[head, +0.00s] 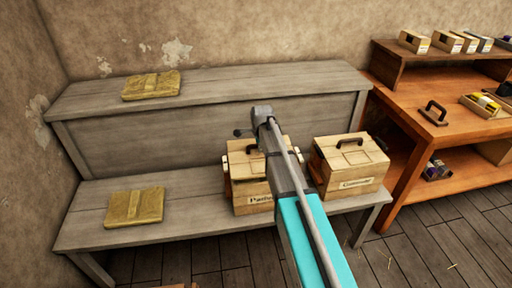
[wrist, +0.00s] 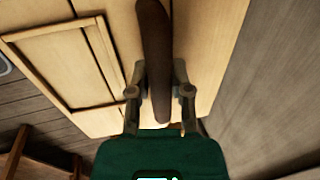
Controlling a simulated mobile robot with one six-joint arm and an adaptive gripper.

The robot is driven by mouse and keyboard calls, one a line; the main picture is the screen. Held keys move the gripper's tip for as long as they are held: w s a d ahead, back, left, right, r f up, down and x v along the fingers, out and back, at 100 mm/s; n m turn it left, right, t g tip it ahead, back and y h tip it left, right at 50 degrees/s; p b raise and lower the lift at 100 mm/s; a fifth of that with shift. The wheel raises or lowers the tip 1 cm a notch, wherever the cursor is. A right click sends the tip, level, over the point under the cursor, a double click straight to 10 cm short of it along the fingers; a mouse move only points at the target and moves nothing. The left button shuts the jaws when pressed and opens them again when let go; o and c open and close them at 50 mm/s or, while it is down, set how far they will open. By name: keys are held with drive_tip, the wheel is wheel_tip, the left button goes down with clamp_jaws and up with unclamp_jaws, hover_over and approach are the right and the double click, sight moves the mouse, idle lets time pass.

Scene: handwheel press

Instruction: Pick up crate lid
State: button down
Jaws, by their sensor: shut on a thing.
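Two pale wooden crates stand on the lower step of the grey bench in the head view. The left crate (head: 254,192) has a partly hidden label and sits behind my arm. Its lid (head: 238,160) is pale wood and partly covered by my arm. In the wrist view the lid (wrist: 205,50) has a dark brown bar handle (wrist: 154,40). My gripper (wrist: 160,80) is shut on this handle, one finger on each side. Whether the lid rests on the crate or is lifted is hard to tell.
The right crate (head: 352,180) has its own dark-handled lid and stands close beside my arm. Straw-coloured bundles lie on the grey bench (head: 190,202), one on each step. An orange-brown shelf unit (head: 425,128) with boxes stands at the right.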

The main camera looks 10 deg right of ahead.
drive_tip(key=shift+r+p, duration=0.35)
drive_tip(key=shift+r, duration=0.35)
drive_tip(key=s+r+p, duration=0.9)
drive_tip(key=s, duration=0.5)
drive_tip(key=shift+d+r+p, duration=0.35)
drive_tip(key=shift+d, duration=0.05)
drive_tip(key=b, duration=0.7)
hover_over(260, 154)
drive_tip(key=shift+g, duration=0.3)
wheel_tip(260, 154, down, 8)
drive_tip(key=shift+r, duration=0.15)
drive_tip(key=shift+b, duration=0.35)
drive_tip(key=shift+f+b, duration=2.55)
drive_tip(key=shift+f, duration=0.1)
drive_tip(key=shift+f, duration=0.15)
